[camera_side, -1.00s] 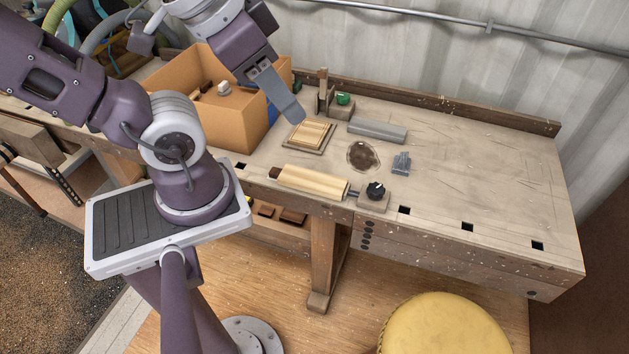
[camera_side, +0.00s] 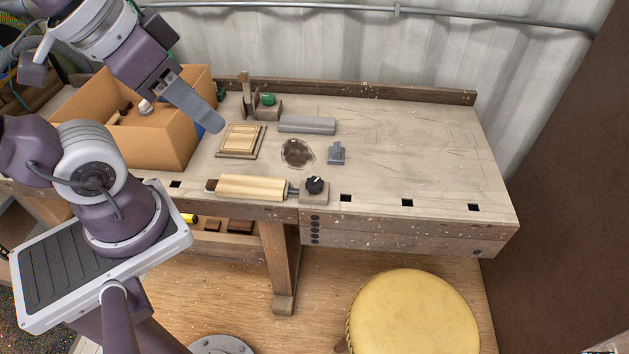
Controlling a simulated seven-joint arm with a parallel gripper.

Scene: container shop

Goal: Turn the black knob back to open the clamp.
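The black knob (camera_side: 315,185) sits on a small wooden block at the front edge of the workbench. A short dark rod joins that block to a pale wooden clamp piece (camera_side: 250,187) lying along the bench edge to its left. Whether the clamp is tight cannot be told. My gripper (camera_side: 207,117) hangs above the left part of the bench, by the right side of the cardboard box, well up and left of the knob. Its fingers show as one grey shape from the side, so any gap between them is hidden. No held object shows.
A cardboard box (camera_side: 160,140) stands at the left. The bench's right side is clear. A yellow stool (camera_side: 413,312) stands in front.

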